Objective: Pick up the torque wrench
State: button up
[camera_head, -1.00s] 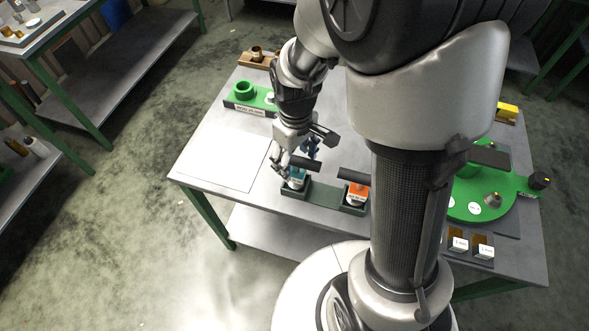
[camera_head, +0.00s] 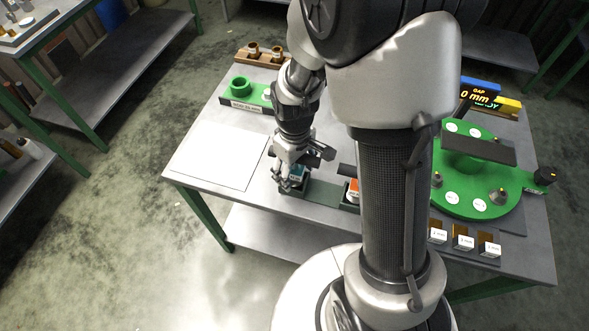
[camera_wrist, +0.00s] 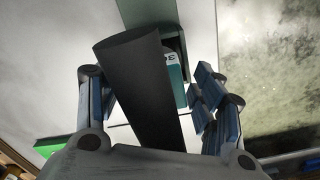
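A torque wrench with a teal body (camera_head: 297,171) stands at the left end of a dark green tray (camera_head: 322,193), mostly hidden by my gripper in the head view. In the wrist view its thick black handle (camera_wrist: 140,75) runs between my fingers, with the teal, labelled body (camera_wrist: 174,75) behind it. My gripper (camera_head: 289,183) is low over this wrench. Its fingers (camera_wrist: 155,100) are apart on either side of the handle, with visible gaps. A second tool with an orange body (camera_head: 353,188) sits at the tray's right end, partly hidden by my arm.
A white sheet (camera_head: 217,158) lies left of the tray. A green ring fixture (camera_head: 240,87) and a brown holder (camera_head: 258,58) are at the back. A green round plate (camera_head: 478,170), a gap display (camera_head: 480,92) and labelled small blocks (camera_head: 463,240) are at the right.

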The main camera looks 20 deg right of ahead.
jog(key=c, duration=1.1)
jog(key=shift+r, duration=0.15)
notch_tip(320, 180, up, 20)
jog(key=p, duration=0.7)
